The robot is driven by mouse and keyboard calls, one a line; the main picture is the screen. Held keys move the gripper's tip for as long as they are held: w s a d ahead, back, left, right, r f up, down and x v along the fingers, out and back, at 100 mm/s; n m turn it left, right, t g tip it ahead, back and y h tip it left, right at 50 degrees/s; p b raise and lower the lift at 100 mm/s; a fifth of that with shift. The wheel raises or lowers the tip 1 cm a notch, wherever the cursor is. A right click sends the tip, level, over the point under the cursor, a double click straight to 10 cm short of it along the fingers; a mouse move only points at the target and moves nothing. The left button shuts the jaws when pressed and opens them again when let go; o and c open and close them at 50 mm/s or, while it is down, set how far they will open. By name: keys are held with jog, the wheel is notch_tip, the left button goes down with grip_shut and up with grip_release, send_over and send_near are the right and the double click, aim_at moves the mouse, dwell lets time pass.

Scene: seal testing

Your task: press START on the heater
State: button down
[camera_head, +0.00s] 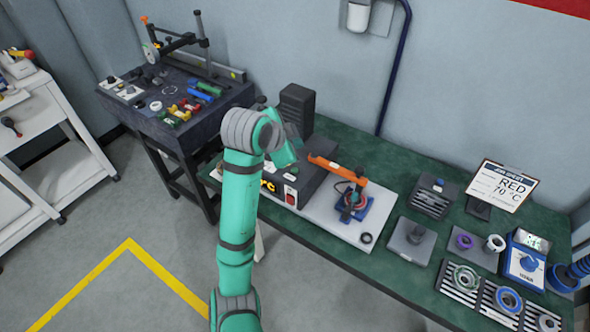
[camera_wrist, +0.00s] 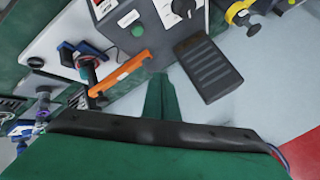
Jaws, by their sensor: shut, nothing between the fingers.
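The heater (camera_head: 318,188) is a dark grey box on a white base plate, with an orange arm (camera_head: 335,168) reaching out to the right. Its front has orange display characters (camera_head: 268,186) and a red switch (camera_head: 291,196), partly behind my arm. In the wrist view the grey housing (camera_wrist: 155,38) carries pale labels, a black knob (camera_wrist: 183,7) and a small green round button (camera_wrist: 138,31). The lettering is too small to read. My gripper (camera_wrist: 160,82) is shut and empty, its fingertips above the housing's edge. Contact cannot be told.
A black ribbed block (camera_head: 297,104) stands behind the heater, close to my gripper. A dark bench (camera_head: 150,118) stands left.

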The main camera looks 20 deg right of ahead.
send_over(295, 170)
jog(key=a, duration=0.1)
jog(key=f, duration=0.6)
jog(key=shift+s+f, duration=0.1)
jog(key=shift+s, duration=0.25)
jog(key=shift+f, duration=0.65)
jog(key=shift+f, duration=0.2)
dwell(0.9)
jog(key=shift+f, duration=0.25)
jog(key=shift+f, duration=0.35)
dwell(0.9)
jog(key=shift+r, duration=0.8)
jog(key=shift+r, duration=0.15)
